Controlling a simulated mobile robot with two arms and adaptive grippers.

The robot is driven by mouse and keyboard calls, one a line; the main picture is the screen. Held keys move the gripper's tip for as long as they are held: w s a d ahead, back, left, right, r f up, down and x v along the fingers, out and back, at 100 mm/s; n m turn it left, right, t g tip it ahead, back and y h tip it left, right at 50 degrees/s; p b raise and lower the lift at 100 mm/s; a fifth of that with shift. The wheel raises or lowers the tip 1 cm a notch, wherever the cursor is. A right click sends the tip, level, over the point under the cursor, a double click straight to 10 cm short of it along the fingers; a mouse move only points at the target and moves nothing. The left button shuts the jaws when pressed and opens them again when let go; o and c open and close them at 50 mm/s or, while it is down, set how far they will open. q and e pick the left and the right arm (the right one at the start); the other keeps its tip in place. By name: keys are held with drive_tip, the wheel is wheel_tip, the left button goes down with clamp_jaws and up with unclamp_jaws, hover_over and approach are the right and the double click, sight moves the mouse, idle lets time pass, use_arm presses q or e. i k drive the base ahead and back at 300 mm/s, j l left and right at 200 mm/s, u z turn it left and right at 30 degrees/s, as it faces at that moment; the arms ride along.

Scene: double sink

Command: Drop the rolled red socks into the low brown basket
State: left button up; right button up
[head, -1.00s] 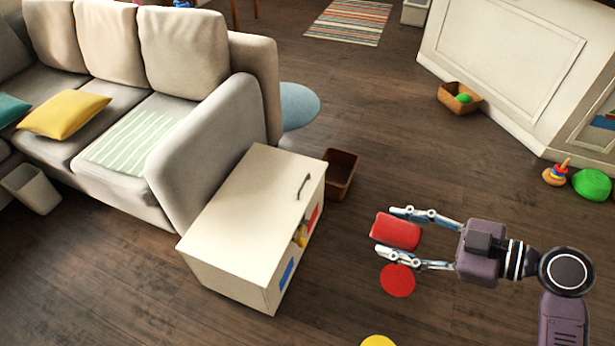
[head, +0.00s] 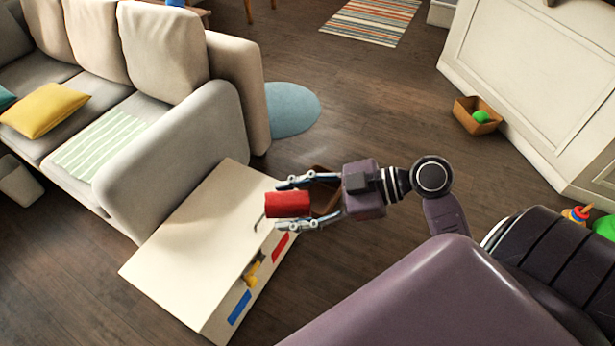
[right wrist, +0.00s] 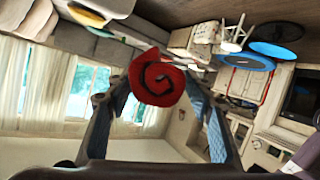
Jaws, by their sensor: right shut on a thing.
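The rolled red socks (head: 287,205) are a short red roll held between the fingers of my right gripper (head: 281,204). In the right wrist view the roll (right wrist: 158,78) shows its spiral end between the two fingertips. In the head view it appears over the right end of the cream cabinet. A dark brown basket (head: 322,198) stands on the floor beside the cabinet, partly hidden behind my right gripper. A lighter brown basket (head: 464,115) with a green ball in it stands farther off by the white panelled wall. My left gripper is out of view.
The cream cabinet (head: 195,240) with coloured fronts stands beside the grey sofa (head: 190,130). A round blue rug (head: 292,108) and a striped rug (head: 372,20) lie farther back. Colourful toys (head: 577,213) sit at the right edge. The floor between the baskets is clear.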

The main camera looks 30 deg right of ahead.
sight(318, 206)
drive_tip(key=l+u, duration=0.15)
drive_tip(key=l, duration=1.1)
drive_tip(key=l+u, duration=0.15)
drive_tip(key=l, duration=1.1)
drive_tip(key=k, duration=0.05)
